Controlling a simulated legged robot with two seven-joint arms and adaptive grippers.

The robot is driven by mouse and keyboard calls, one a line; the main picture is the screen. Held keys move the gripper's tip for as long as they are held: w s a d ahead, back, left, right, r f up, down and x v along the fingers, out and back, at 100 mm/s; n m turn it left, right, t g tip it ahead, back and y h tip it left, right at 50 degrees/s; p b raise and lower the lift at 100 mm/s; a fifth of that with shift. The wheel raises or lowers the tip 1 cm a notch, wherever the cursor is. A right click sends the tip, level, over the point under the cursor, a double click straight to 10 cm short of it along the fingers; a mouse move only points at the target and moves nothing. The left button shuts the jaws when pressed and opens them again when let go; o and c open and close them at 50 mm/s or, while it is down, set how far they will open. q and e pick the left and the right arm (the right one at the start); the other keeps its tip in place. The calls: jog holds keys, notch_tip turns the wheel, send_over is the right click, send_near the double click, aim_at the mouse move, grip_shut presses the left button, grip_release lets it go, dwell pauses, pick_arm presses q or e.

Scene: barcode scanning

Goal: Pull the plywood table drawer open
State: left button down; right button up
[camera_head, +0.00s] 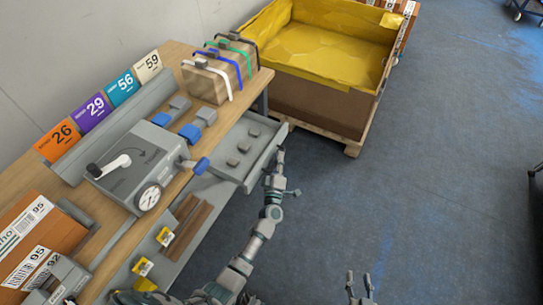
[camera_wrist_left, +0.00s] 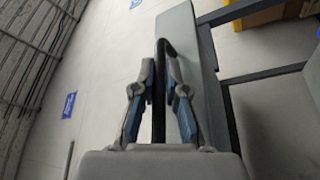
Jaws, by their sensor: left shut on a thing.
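The plywood table (camera_head: 110,232) runs diagonally along the wall at the left. Its grey drawer (camera_head: 268,146) stands out from under the far end, open, with several small grey pieces inside. My left gripper (camera_head: 277,162) is at the drawer's front. In the left wrist view its fingers (camera_wrist_left: 160,88) are closed around a dark bar handle (camera_wrist_left: 160,115) on the grey drawer front (camera_wrist_left: 178,35). The grip on the handle is hidden by the hand in the head view. My right gripper (camera_head: 360,285) is low in the picture, empty, its fingers apart.
A grey machine with a crank (camera_head: 140,162), a strapped cardboard box (camera_head: 207,82) and numbered cards (camera_head: 95,112) stand on the table. A yellow-lined crate (camera_head: 315,104) on a pallet stands beyond the drawer.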

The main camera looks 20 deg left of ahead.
pick_arm(q)
jog(key=shift+s+f, duration=0.1)
jog(key=shift+f, duration=0.25)
jog(key=c, duration=1.6)
grip_release()
jog(key=shift+o, duration=0.6)
jog(key=shift+r, duration=0.2)
jog(key=v, duration=1.2)
